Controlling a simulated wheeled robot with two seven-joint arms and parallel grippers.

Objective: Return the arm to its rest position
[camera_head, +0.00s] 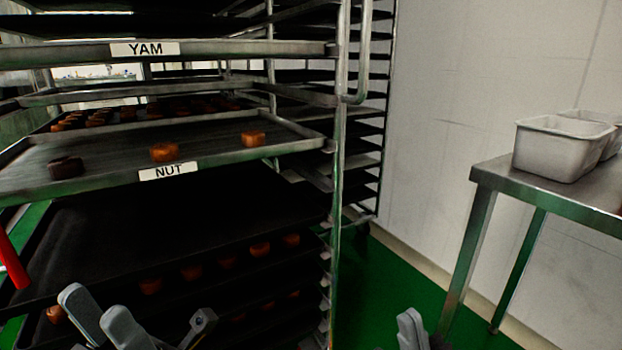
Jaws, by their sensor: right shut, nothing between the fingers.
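My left gripper (97,312) is at the lower left, in front of the lower trays of the rack. Its two grey fingertips stand apart with nothing seen between them, so it looks open. My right gripper (411,324) is at the bottom edge, right of the rack, over the green floor. Its grey fingertips are together, shut and empty. Most of both arms is outside the picture.
A tall metal rack (338,190) holds several trays, including a "NUT" tray (110,150) with brown pieces and a "YAM" tray (230,48) above. A steel table (560,195) with white bins (560,148) stands right. Green floor (390,285) lies between.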

